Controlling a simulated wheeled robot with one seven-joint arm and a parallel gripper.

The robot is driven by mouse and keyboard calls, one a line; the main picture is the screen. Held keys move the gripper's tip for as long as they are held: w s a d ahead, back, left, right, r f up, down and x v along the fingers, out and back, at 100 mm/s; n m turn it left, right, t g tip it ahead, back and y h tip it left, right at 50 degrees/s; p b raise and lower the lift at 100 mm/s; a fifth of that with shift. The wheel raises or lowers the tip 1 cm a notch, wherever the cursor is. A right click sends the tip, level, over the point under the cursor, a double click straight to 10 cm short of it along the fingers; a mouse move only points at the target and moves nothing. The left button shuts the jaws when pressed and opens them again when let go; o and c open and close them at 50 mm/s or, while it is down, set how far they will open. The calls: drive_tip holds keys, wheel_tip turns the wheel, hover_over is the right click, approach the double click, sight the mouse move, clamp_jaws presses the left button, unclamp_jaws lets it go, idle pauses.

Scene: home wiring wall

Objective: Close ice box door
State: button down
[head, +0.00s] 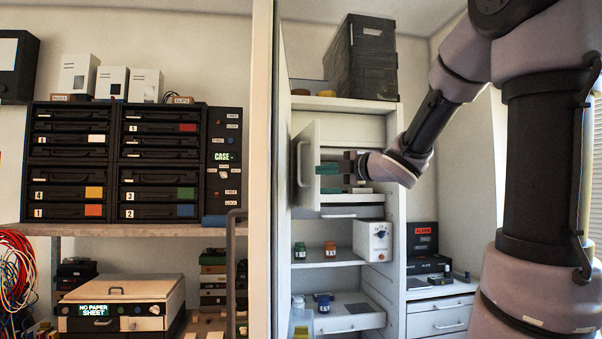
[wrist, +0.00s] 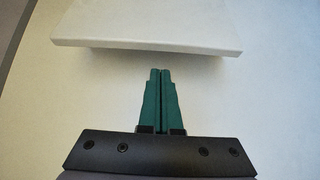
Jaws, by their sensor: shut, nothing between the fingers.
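The ice box door (head: 309,140) is a white panel with a pale vertical handle on its left part. It stands swung open at the left of the white cabinet, in the head view. My gripper (head: 328,176) reaches in from the right, its green fingers close to the door's right edge. In the wrist view the fingers (wrist: 160,95) are pressed together with nothing between them. They point at a plain white surface (wrist: 260,85) with a white ledge (wrist: 150,30) beyond the tips. I cannot tell whether the fingers touch the door.
Below the ice box are a shelf with small jars (head: 330,249), a white dial box (head: 373,240) and a pulled-out drawer (head: 347,316). A black crate (head: 362,58) stands on top. A pale upright post (head: 261,170) divides off the black drawer units (head: 120,165) at left.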

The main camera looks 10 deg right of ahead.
sight(299, 171)
drive_tip(key=x, duration=1)
drive_tip(key=shift+s+a, duration=0.1)
drive_tip(key=shift+a, duration=0.05)
